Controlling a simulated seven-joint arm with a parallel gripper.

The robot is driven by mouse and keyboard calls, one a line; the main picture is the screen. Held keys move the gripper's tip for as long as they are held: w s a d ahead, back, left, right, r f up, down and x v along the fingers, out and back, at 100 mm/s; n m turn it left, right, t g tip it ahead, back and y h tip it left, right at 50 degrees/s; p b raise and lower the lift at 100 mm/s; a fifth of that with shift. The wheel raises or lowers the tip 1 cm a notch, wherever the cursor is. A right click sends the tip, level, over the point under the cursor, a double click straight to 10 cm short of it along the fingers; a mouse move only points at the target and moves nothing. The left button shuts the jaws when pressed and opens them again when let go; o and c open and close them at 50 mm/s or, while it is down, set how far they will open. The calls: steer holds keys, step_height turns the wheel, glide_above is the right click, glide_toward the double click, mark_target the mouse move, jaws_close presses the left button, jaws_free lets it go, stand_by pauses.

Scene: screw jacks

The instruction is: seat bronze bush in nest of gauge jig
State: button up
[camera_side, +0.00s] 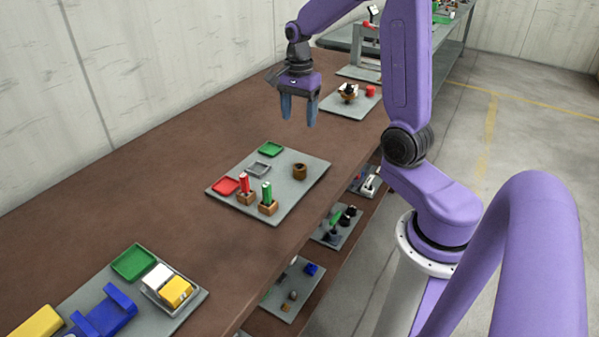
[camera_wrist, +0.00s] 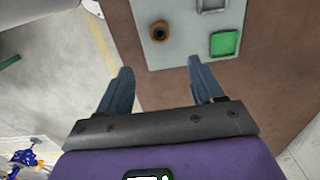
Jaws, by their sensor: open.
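A brown-bronze ring, which looks like the bronze bush (camera_side: 300,172), stands on the right part of a grey board (camera_side: 297,203). It also shows in the wrist view (camera_wrist: 158,32), with a dark hole in its top. A shallow grey square tray (camera_side: 258,170) lies left of it on the board; it may be the nest of the gauge jig, but I cannot tell. My gripper (camera_side: 298,118) is open and empty, in the air above the bench beyond the board. In the wrist view its fingers (camera_wrist: 160,72) are spread, with the ring ahead of the gap.
The board also bears a green tray (camera_side: 270,149), a red tray (camera_side: 225,186), and red (camera_side: 244,183) and green (camera_side: 267,192) handled pieces in wooden blocks. Another loaded board (camera_side: 350,103) lies farther back. Blocks and trays (camera_side: 133,262) stand at front left. Bare bench lies between.

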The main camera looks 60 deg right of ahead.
mark_target(299, 165)
step_height(299, 165, down, 16)
steer(key=shift+a+f, duration=0.1)
stand_by(0.7)
steer(key=shift+c, duration=0.4)
jaws_close()
steer(key=shift+r, duration=0.2)
steer(key=shift+r, duration=0.55)
steer(key=s+a+r, duration=0.2)
steer(key=s+r, duration=0.3)
steer(key=s, duration=0.1)
steer(key=s+a+r, duration=0.2)
steer(key=s+r, duration=0.4)
steer(key=s, duration=0.1)
steer(key=shift+a+r, duration=0.25)
steer(key=shift+a, duration=0.05)
